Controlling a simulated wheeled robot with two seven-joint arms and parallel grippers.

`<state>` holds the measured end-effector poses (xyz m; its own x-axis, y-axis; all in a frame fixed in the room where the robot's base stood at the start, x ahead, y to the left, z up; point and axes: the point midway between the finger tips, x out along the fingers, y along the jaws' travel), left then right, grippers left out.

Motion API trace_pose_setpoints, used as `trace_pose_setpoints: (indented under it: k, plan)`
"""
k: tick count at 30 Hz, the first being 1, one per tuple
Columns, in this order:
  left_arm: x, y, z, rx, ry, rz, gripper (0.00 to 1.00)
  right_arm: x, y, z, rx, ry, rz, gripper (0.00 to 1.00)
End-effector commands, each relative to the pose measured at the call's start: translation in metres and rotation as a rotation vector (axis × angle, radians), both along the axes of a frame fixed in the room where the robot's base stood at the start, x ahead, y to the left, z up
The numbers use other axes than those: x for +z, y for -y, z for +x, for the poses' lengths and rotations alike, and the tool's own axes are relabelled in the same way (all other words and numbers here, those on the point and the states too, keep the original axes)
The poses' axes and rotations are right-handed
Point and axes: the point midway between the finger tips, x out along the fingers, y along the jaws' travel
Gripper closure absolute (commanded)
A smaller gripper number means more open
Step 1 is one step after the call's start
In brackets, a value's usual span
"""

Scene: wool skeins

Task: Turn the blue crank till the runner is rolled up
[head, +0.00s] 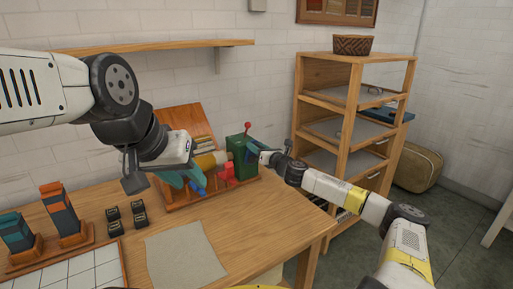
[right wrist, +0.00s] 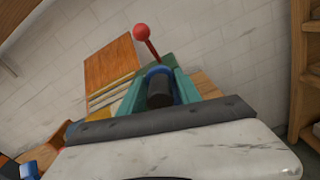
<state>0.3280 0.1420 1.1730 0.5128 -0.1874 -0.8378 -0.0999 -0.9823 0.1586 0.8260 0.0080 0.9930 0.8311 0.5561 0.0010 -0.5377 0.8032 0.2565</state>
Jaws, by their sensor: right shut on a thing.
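A green box (head: 240,157) with a red-knobbed lever (head: 247,127) stands at the right end of a wooden stand on the table. My right gripper (head: 254,153) is at the right side of this box. In the right wrist view its teal fingers (right wrist: 160,92) are shut around a black grip (right wrist: 160,92) with a blue collar (right wrist: 158,70), apparently the crank's handle. A pale and orange roll (head: 212,160) lies left of the box; I cannot tell whether it is the runner. My left gripper (head: 182,179) hangs over the stand's left part, its jaw opening unclear.
Red (head: 225,174) and blue pieces (head: 197,188) sit along the stand. A grey cloth (head: 185,257) lies flat in front. Several small black blocks (head: 127,217) and a wooden holder (head: 65,240) are at left. A wooden shelf unit (head: 352,130) stands right of the table.

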Motion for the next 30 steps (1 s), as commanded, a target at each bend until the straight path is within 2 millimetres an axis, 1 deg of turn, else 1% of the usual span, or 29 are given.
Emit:
trace_pose_setpoints:
  k: [1, 10, 11, 12, 20, 23, 26, 30]
  plan:
    - [0.000, 0.000, 0.000, 0.000, 0.000, 0.000, 0.64, -0.003, 0.001, 0.000, -0.002, -0.005, 0.000, 1.00]
    - [0.000, 0.000, 0.000, 0.000, 0.000, 0.000, 0.64, -0.003, 0.001, 0.000, -0.002, -0.006, 0.001, 1.00]
    - [0.000, 0.000, 0.000, 0.000, 0.000, 0.000, 0.64, -0.003, 0.001, 0.000, -0.002, -0.006, 0.001, 0.58]
    - [0.000, 0.000, 0.000, 0.000, 0.000, 0.000, 0.64, -0.003, 0.001, 0.000, -0.002, -0.006, 0.001, 0.52]
    - [0.000, 0.000, 0.000, 0.000, 0.000, 0.000, 0.64, -0.002, 0.001, 0.000, -0.001, -0.004, 0.001, 0.52]
    - [0.000, 0.000, 0.000, 0.000, 0.000, 0.000, 0.64, -0.001, 0.003, -0.003, -0.001, -0.004, 0.001, 0.52]
    - [0.000, 0.000, 0.000, 0.000, 0.000, 0.000, 0.64, -0.001, 0.011, -0.013, -0.003, -0.004, 0.003, 0.52]
    - [0.000, 0.000, 0.000, 0.000, 0.000, 0.000, 0.64, -0.002, 0.025, -0.034, -0.003, -0.004, 0.002, 0.52]
